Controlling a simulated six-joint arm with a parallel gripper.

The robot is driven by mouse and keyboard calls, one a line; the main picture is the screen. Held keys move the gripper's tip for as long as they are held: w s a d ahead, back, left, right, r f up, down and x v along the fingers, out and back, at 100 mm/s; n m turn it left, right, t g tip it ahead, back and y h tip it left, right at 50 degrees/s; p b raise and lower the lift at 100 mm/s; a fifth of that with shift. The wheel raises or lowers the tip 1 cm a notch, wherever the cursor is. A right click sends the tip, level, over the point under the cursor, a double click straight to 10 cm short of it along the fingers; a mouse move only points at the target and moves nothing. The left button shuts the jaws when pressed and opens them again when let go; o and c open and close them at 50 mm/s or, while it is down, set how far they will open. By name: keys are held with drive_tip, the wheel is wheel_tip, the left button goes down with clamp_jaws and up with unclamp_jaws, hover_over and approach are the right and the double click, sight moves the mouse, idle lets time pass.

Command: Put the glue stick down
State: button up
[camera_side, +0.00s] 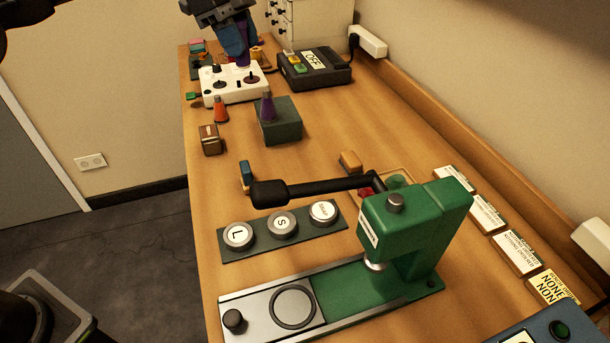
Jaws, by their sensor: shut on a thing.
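My gripper (236,45) is at the top of the view, pointing down over the far end of the table. It is shut on a purple piece, which I take to be the glue stick (243,58); the fingers and arm hide much of it. The stick is just behind or above the white control box with knobs (220,97). I cannot tell whether its lower end touches anything. The wooden table (330,130) runs away from the camera beneath it.
A black switch box (325,75) stands right of the gripper. A green block (281,128) with a purple cone (267,106), an orange cone (221,110) and a brown block (210,145) stand nearer. A green press (410,225) fills the front.

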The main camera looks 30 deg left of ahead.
wheel_tip(320, 180, down, 15)
drive_tip(key=d+f, duration=0.2)
drive_tip(key=d, duration=0.2)
drive_tip(key=d+f, duration=0.2)
drive_tip(key=d, duration=0.2)
drive_tip(key=w+d+f, duration=0.1)
drive_tip(key=d+f, duration=0.2)
drive_tip(key=shift+d+f, duration=0.1)
drive_tip(key=shift+d, duration=0.3)
drive_tip(key=shift+f, duration=1.95)
drive_tip(key=shift+f, duration=0.1)
drive_tip(key=o, duration=0.9)
